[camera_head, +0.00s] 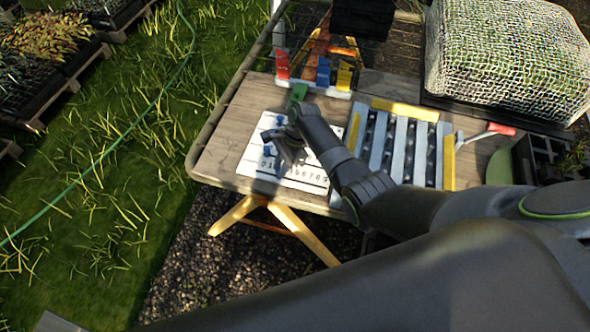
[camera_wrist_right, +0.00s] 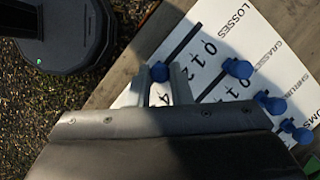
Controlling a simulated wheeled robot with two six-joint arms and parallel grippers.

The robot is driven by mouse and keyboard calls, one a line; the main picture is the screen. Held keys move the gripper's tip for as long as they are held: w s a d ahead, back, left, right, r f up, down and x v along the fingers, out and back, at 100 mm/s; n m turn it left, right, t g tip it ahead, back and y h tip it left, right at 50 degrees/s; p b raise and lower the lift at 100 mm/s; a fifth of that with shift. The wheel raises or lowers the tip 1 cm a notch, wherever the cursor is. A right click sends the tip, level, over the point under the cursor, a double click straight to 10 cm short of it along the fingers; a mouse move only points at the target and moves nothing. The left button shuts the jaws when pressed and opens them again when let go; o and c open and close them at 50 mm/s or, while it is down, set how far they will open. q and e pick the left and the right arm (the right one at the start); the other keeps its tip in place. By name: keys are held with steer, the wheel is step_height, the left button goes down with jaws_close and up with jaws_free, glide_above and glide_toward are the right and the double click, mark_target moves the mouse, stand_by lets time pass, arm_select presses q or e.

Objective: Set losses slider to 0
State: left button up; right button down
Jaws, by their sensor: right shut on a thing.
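The white slider board (camera_head: 254,171) lies on the wooden table, with rows of printed numbers. In the right wrist view the row labelled LOSSES has a dark slot (camera_wrist_right: 184,40) and the digits 0, 1 and 2. Its blue slider knob (camera_wrist_right: 159,72) sits past the 2, away from the 0 end; the digit beside it is hidden by my gripper. My right gripper (camera_head: 287,150) is over the board, its two fingers (camera_wrist_right: 160,84) shut around this knob. Other blue knobs (camera_wrist_right: 237,68) sit on the neighbouring rows, GRASSES among them.
Red, blue and yellow upright pieces (camera_head: 283,64) stand on a white holder behind the board. A green piece (camera_head: 298,92) lies near them. A slatted rack with yellow bars (camera_head: 404,110) is to the right. A netted block (camera_head: 508,60) stands behind it.

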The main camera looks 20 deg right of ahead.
steer(key=w+a, duration=0.1)
steer(key=w+a+b, duration=0.1)
steer(key=a, duration=0.1)
steer(key=w+a+b, duration=0.1)
steer(key=shift+w+a+f, duration=0.15)
steer(key=shift+a, duration=0.25)
steer(key=shift+w+a, duration=0.2)
steer(key=shift+a, duration=0.1)
steer(key=shift+r, duration=0.25)
steer(key=c, duration=1.3)
jaws_free()
steer(key=shift+a+f, duration=0.1)
